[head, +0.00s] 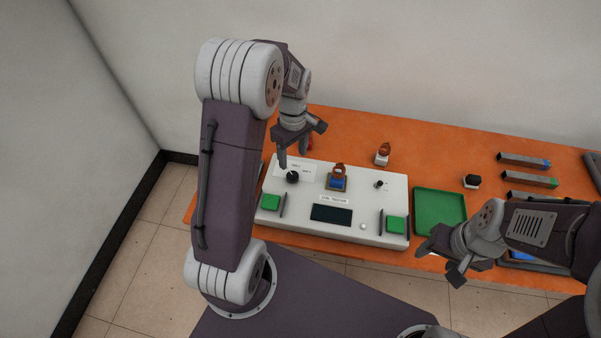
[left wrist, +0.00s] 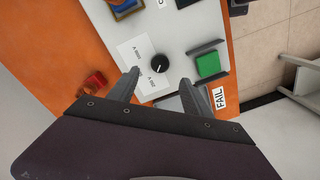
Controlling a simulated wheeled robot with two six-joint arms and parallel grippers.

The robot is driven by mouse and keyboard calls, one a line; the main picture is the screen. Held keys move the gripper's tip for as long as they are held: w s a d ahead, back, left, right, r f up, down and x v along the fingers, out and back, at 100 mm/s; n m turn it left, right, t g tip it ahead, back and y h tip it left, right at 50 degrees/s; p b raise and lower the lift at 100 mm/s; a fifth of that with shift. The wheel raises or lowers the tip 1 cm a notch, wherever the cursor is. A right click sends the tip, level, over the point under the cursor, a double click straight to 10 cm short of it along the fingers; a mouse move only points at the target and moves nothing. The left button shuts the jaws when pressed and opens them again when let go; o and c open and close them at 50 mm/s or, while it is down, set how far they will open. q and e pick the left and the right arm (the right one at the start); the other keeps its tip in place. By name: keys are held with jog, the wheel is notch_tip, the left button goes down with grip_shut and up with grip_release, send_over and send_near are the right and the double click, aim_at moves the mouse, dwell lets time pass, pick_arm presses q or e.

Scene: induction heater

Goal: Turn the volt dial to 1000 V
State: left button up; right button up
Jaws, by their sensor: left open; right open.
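The black volt dial (head: 292,177) sits at the back left of a white console (head: 300,208). In the left wrist view the dial (left wrist: 160,64) is beside a white label (left wrist: 138,52) with two small printed markings, seen upside down; they look like a 1000 V and a 500 V mark. A pale mark shows on the dial, but its exact direction is too small to tell. My left gripper (head: 292,158) is open above the dial, with its fingertips (left wrist: 160,78) on either side and a little short of it. My right gripper (head: 438,266) is open and empty at the table's front edge.
The console also carries a blue-and-orange part (head: 338,182), a dark display (head: 331,214), a small knob (head: 380,184) and green pads (head: 271,202). A green tray (head: 439,212) stands to its right. A red object (left wrist: 94,82) lies behind the console. A FAIL label (left wrist: 219,98) shows.

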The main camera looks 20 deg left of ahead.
aim_at(293, 175)
pick_arm(q)
notch_tip(293, 175, down, 9)
jog(key=shift+s, duration=0.15)
grip_shut()
